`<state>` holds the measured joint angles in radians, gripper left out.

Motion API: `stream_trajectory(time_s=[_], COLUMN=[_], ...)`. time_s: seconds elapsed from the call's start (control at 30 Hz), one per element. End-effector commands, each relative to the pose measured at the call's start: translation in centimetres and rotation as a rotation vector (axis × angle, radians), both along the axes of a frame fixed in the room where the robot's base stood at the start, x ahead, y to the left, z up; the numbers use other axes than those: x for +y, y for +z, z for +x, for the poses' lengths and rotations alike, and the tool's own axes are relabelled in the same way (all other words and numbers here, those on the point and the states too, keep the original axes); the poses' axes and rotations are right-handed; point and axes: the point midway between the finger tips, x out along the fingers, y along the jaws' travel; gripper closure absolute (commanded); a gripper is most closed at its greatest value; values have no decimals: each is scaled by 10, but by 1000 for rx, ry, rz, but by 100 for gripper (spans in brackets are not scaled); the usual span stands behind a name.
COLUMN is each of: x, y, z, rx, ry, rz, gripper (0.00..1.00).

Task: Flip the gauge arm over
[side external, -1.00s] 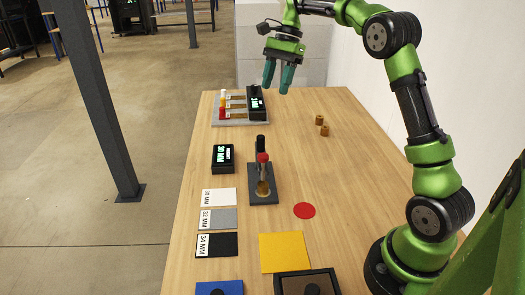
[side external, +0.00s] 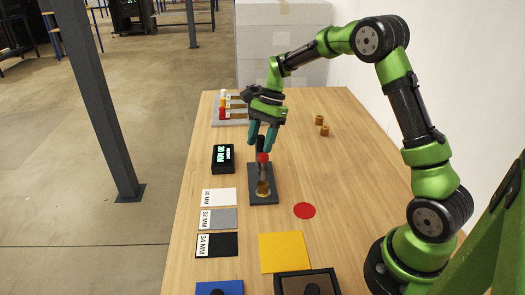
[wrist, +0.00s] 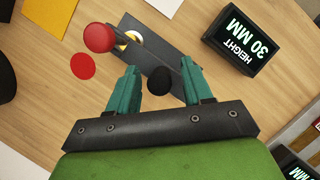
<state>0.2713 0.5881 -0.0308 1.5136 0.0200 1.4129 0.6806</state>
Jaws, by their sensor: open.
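The gauge (side external: 262,196) has a dark grey base on the table, with a brass-coloured round part (side external: 263,188) at its near end. The gauge arm carries a red knob (side external: 263,157), which also shows in the wrist view (wrist: 99,37). A black rounded post top (wrist: 160,80) shows at the gauge's other end. My gripper (side external: 263,150) is open, with teal fingers pointing down over the far end of the gauge. In the wrist view its fingertips (wrist: 160,72) stand on either side of the black post, apart from the red knob.
A black display (side external: 223,157) reading HEIGHT 30 MM stands left of the gauge. White, grey and black cards (side external: 222,219) lie nearer on the left. A red disc (side external: 304,211) and a yellow square (side external: 285,252) lie right and near.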

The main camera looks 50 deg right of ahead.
Motion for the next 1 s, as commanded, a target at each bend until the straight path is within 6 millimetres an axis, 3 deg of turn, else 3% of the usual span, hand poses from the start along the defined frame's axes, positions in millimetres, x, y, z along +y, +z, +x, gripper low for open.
stream_trajectory(time_s=[0.3,0.63,1.0], x=[1,1,1], y=[-3,-3,-3], z=[0,0,0], rx=[1,0,0], ry=[0,0,8], rz=[0,0,0], gripper=[50,99,100])
